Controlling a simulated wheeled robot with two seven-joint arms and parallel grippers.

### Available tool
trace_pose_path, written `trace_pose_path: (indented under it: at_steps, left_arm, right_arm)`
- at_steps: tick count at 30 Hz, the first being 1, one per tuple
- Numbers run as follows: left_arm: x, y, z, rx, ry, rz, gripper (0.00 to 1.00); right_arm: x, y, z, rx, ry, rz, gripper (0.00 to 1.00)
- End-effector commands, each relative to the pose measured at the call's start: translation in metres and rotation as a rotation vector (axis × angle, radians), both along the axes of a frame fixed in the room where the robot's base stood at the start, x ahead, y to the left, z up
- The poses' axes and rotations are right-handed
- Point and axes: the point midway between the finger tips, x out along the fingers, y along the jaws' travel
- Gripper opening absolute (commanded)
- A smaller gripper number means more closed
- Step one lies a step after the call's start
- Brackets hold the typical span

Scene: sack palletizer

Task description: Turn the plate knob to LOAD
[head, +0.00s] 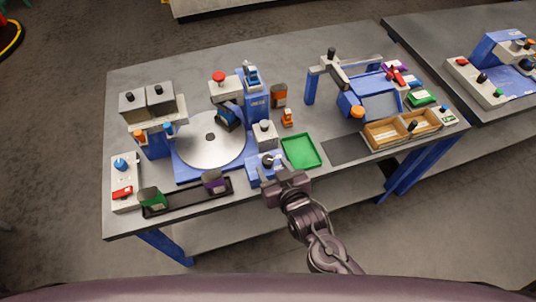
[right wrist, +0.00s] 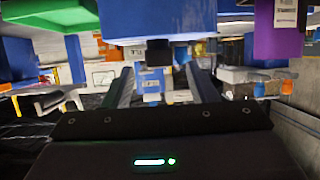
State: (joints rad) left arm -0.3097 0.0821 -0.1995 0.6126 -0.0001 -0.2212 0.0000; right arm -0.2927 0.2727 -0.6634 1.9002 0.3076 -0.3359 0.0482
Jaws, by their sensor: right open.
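A dark knob (head: 268,160) with a light pointer sits on a small blue block (head: 253,172) at the front edge of the table, right of the round silver plate (head: 210,140). Its label is too small to read. My right gripper (head: 278,175) is at the front of this block, close to the knob. In the right wrist view its two fingers (right wrist: 160,88) are apart with nothing clamped. A black part (right wrist: 158,53), likely the knob, shows ahead between them; I cannot tell whether they touch it. My left gripper is not in view.
A green tray (head: 300,151) lies right of the block. A black tray (head: 185,200) with a green sack (head: 151,198) and a purple sack (head: 214,182) lies to the left. A control box (head: 124,180) with a blue knob stands at far left.

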Motion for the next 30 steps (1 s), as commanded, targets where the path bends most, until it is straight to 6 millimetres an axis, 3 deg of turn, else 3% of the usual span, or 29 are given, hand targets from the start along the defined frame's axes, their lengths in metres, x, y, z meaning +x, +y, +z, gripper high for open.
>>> trace_pose_path:
  at_steps: [3, 9, 13, 19, 29, 30]
  left_arm:
    - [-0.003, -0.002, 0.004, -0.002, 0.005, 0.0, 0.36]
    - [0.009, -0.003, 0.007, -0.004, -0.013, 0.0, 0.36]
    - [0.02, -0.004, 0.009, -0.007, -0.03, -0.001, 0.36]
    - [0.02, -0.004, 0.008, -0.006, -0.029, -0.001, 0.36]
    - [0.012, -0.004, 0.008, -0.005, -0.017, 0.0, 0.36]
    - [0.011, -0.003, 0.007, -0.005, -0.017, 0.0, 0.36]
  right_arm:
    - [0.018, 0.007, -0.005, 0.0, -0.001, -0.001, 0.52]
    - [0.034, 0.013, -0.014, 0.0, 0.0, 0.0, 0.52]
    - [0.036, 0.015, -0.016, 0.0, 0.0, 0.0, 0.52]
    - [0.036, 0.014, -0.016, 0.0, 0.001, 0.0, 0.51]
    - [0.036, 0.014, -0.016, 0.0, 0.001, 0.0, 0.08]
    - [0.036, 0.014, -0.016, 0.0, 0.001, 0.0, 0.07]
